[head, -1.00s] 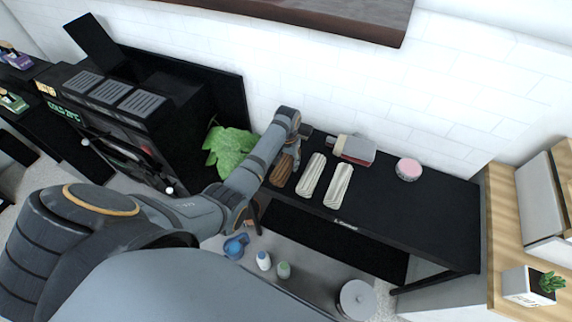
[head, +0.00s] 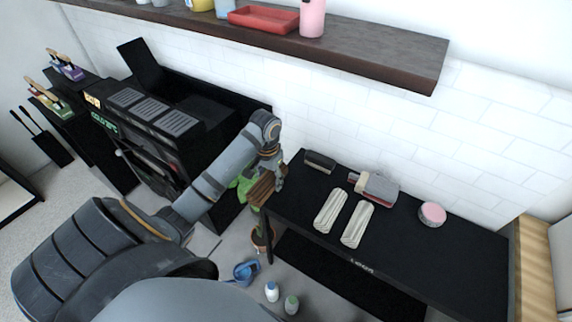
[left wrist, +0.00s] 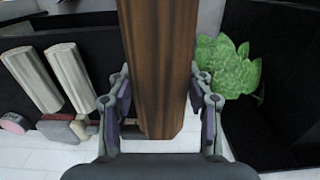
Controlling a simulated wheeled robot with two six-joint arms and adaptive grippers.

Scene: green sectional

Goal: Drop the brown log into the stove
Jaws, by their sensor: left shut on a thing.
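My left gripper (head: 268,160) is shut on the brown log (head: 262,190). It holds the log at the left end of the black table, beside the green plant. In the left wrist view the brown log (left wrist: 160,55) runs up between the two fingers of the gripper (left wrist: 162,100). The black stove (head: 187,122), with grey grates on top, stands to the left of the log, behind my left arm. My arm hides part of its front. My right gripper is not in view.
The black table (head: 420,255) holds two pale logs (head: 330,208), a brush-like red and grey item (head: 378,186) and a pink round item (head: 432,213). A leafy plant (left wrist: 228,68) stands between table and stove. A shelf (head: 400,55) overhangs along the wall.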

